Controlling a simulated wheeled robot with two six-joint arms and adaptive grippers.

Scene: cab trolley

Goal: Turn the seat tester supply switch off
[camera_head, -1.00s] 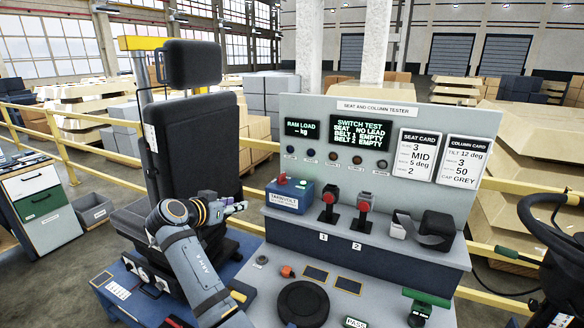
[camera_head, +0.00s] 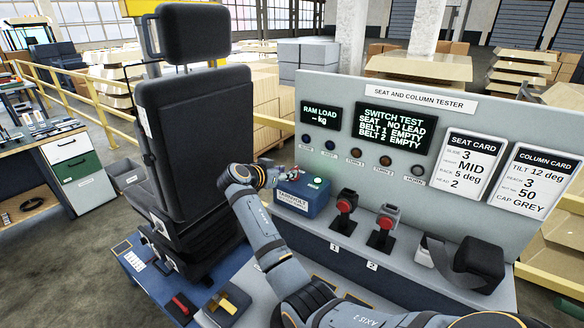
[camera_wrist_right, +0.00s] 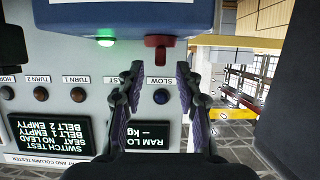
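The supply box (camera_head: 305,203) is blue with a white label and stands on the tester bench at the left of the panel. Its green lamp (camera_head: 317,182) is lit, also in the right wrist view (camera_wrist_right: 105,42). The red switch (camera_wrist_right: 161,42) shows on the box's edge in the right wrist view. My right gripper (camera_head: 272,173) is over the left end of the box and largely covers the switch in the head view. In the wrist view its fingers (camera_wrist_right: 157,72) are apart and empty, with the switch just beyond the tips. My left gripper is not in view.
The tester panel (camera_head: 335,155) rises behind the box, with a row of lamps and a display (camera_head: 395,130). Two red-buttoned buckles (camera_head: 345,208) stand to the right. The black seat (camera_head: 190,140) is close on the left.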

